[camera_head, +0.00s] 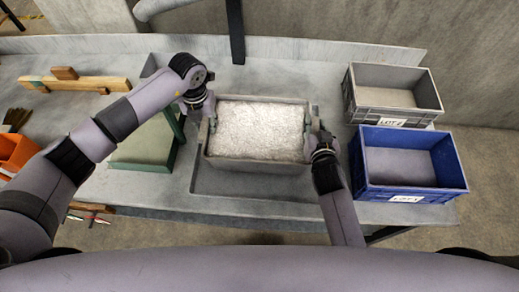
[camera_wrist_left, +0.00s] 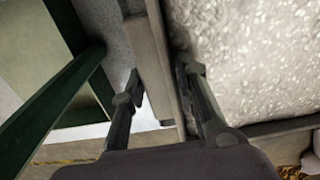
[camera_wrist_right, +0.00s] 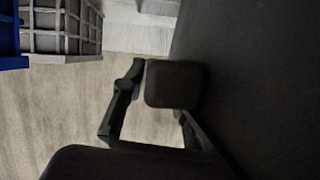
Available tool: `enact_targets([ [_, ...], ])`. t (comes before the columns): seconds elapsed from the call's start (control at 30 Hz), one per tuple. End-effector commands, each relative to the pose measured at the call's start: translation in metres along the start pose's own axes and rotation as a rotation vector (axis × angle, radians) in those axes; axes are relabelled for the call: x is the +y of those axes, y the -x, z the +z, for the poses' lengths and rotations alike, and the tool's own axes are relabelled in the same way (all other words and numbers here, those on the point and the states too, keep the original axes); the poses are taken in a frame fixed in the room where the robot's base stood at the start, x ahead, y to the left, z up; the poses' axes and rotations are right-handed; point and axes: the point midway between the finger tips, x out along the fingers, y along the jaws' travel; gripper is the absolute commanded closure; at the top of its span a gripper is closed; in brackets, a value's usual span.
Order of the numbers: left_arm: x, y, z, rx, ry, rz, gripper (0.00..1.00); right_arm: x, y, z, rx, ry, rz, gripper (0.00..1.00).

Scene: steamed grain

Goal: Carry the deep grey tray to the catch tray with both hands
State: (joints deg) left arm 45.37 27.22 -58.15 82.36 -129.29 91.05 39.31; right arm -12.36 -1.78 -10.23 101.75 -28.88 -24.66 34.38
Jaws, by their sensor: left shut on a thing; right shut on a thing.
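The deep grey tray (camera_head: 255,165) is full of pale white grain and sits over the shallow grey catch tray (camera_head: 225,186) on the bench. I cannot tell whether it touches the catch tray's floor. My left gripper (camera_head: 208,112) is shut on the tray's left wall, which runs between the fingers in the left wrist view (camera_wrist_left: 160,95). My right gripper (camera_head: 318,138) is shut at the tray's right side; in the right wrist view its fingers (camera_wrist_right: 155,105) close around a dark block-like part of the tray (camera_wrist_right: 174,84).
A grey crate (camera_head: 352,97) and a blue crate (camera_head: 366,190) stand at the right. A green-framed sieve (camera_head: 143,150) lies close left of the tray. A wooden piece (camera_head: 90,84) lies at the back left and an orange bin (camera_head: 14,152) at the far left. A dark post (camera_head: 236,35) rises behind.

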Motion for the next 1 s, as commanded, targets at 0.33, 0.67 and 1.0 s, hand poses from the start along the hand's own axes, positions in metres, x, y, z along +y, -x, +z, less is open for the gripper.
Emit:
enact_targets([
  [0.33, 0.003, -0.012, -0.001, 0.004, 0.003, 0.007, 0.66, 0.003, -0.004, 0.009, 0.002, 0.0, 0.004, 0.67],
  [0.67, 0.001, -0.011, 0.0, 0.001, 0.001, 0.002, 0.52, 0.002, -0.004, 0.01, 0.001, 0.0, 0.001, 0.53],
  [1.0, 0.0, 0.005, 0.001, -0.002, 0.001, 0.0, 0.52, 0.001, -0.004, 0.01, 0.0, 0.0, 0.0, 0.53],
])
